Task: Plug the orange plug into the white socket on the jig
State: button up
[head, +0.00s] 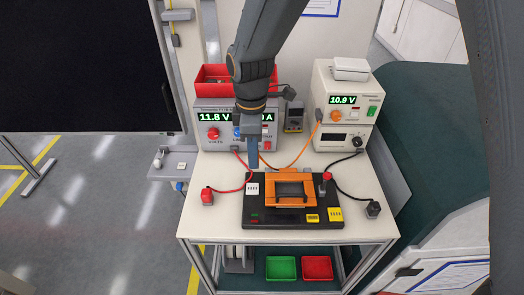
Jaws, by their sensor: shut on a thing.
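My gripper (253,162) points down above the back left part of the jig (290,217), a black base with an orange frame on top. An orange cable (299,152) runs from the right instrument down to my gripper. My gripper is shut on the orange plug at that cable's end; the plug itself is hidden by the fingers. A white patch (253,188) shows on the jig's left side, just below my fingertips in the picture. It is too small to tell whether it is the white socket or a label. The gripper appears apart from the jig.
A red plug (207,197) lies left of the jig and a black plug (374,209) right of it, both on cables. Two instruments stand behind, the left one (206,118) bearing a red bin (207,75). The trolley top (215,225) is clear at front left.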

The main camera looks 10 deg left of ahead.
jog(key=shift+s+a, duration=0.1)
jog(key=shift+a, duration=0.2)
dwell(0.4)
jog(key=shift+f, duration=1.5)
jog(key=shift+f+b, duration=1.8)
jog(key=shift+f, duration=1.45)
jog(key=shift+f, duration=0.55)
jog(key=o, duration=1.1)
